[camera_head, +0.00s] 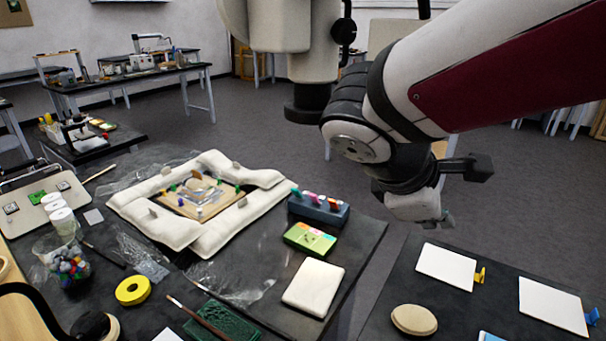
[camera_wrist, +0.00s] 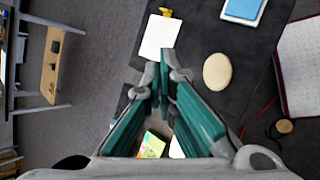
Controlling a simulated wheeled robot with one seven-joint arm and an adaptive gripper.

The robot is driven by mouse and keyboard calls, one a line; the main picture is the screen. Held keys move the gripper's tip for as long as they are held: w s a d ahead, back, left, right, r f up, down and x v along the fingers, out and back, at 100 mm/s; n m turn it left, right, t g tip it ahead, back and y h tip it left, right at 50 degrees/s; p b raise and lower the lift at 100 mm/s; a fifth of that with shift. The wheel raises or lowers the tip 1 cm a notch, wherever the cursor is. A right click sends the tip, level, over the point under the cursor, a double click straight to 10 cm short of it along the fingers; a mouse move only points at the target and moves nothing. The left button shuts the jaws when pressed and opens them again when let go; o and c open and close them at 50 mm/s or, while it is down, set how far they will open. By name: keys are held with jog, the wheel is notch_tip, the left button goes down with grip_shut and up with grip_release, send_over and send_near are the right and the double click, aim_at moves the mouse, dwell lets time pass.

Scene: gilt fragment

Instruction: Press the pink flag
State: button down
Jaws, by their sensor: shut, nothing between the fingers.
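A green block (camera_head: 309,238) with small coloured patches on top, one of them pinkish, lies near the right edge of the cluttered dark table. It also shows partly between my fingers in the wrist view (camera_wrist: 152,146). Behind it stands a blue holder (camera_head: 318,208) with several coloured tops, one pink (camera_head: 309,196). I cannot tell for sure which pink piece is the flag. My gripper (camera_head: 446,221) hangs in the air to the right of both, over the gap near the right-hand table. Its teal fingers (camera_wrist: 164,84) are shut and empty, touching nothing.
A cream pad (camera_head: 314,287) lies in front of the green block. A cushioned frame (camera_head: 197,195) stands to the left. A beaker of beads (camera_head: 69,268) stands far left.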

jog(key=w+a+f+n+t+b, duration=0.3)
jog(key=w+a+f+n+b, duration=0.2)
jog(key=w+a, duration=0.1)
jog(key=w+a+f+n+t+b, duration=0.3)
jog(key=w+a+f+n+b, duration=0.1)
jog(key=a, duration=0.5)
jog(key=w+a+f+n+t+b, duration=0.3)
jog(key=w+a+f+n+b, duration=0.2)
jog(key=w+a+f+n, duration=0.2)
jog(key=shift+w+a+f+t+b, duration=0.2)
jog(key=shift+w+f, duration=0.1)
jog(key=shift+w, duration=0.1)
jog(key=shift+w+a+f+t+b, duration=0.1)
jog(key=shift+w+f+b, duration=0.05)
jog(key=shift+w+f, duration=0.15)
jog(key=shift+w+a, duration=0.1)
jog(key=shift+a, duration=0.35)
jog(key=b, duration=0.2)
send_near(314, 201)
jog(key=x, duration=0.4)
jog(key=shift+w+f, duration=0.2)
jog(key=shift+w, duration=0.1)
